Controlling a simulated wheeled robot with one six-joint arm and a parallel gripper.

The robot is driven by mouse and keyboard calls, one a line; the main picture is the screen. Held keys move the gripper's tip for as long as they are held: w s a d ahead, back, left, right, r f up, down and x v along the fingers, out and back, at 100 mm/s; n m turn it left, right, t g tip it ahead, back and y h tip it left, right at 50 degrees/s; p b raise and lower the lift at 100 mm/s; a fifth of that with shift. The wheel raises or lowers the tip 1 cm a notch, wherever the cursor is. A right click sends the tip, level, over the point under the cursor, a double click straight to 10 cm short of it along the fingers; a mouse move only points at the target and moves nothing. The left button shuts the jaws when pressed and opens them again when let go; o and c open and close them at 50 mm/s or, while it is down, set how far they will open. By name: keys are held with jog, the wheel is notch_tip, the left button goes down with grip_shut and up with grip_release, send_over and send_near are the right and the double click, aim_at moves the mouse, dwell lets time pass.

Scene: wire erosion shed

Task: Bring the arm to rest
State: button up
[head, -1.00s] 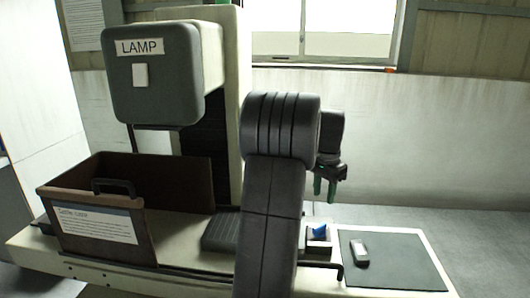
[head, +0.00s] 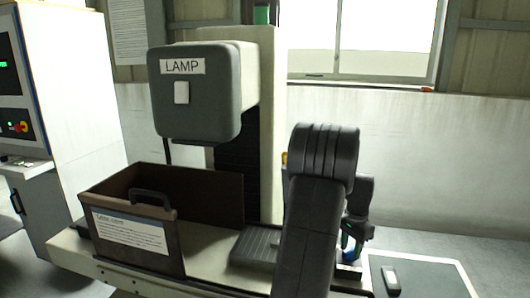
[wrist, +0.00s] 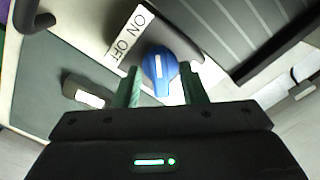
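My gripper (head: 352,248) hangs low at the right of the machine in the head view, partly behind my own arm. In the wrist view its two green fingers (wrist: 161,80) stand apart, one on each side of a blue knob (wrist: 160,66). Narrow gaps seem to show between the fingertips and the knob; whether either touches is hard to tell. The knob has a white line on it and sits beside a white ON/OFF label (wrist: 133,33). In the head view the knob is mostly hidden by the gripper.
A brown open bin (head: 132,238) with a handle stands on the machine table at left, below the grey LAMP head (head: 197,92). A dark mat (head: 435,279) with a small grey-white device (head: 391,280) lies right of the gripper. A control cabinet (head: 75,120) stands far left.

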notch_tip(320, 180, up, 14)
notch_tip(320, 180, down, 14)
jog(key=shift+f, duration=0.1)
jog(key=n, duration=0.4)
jog(key=shift+n+b, duration=0.65)
jog(key=shift+n, duration=1.85)
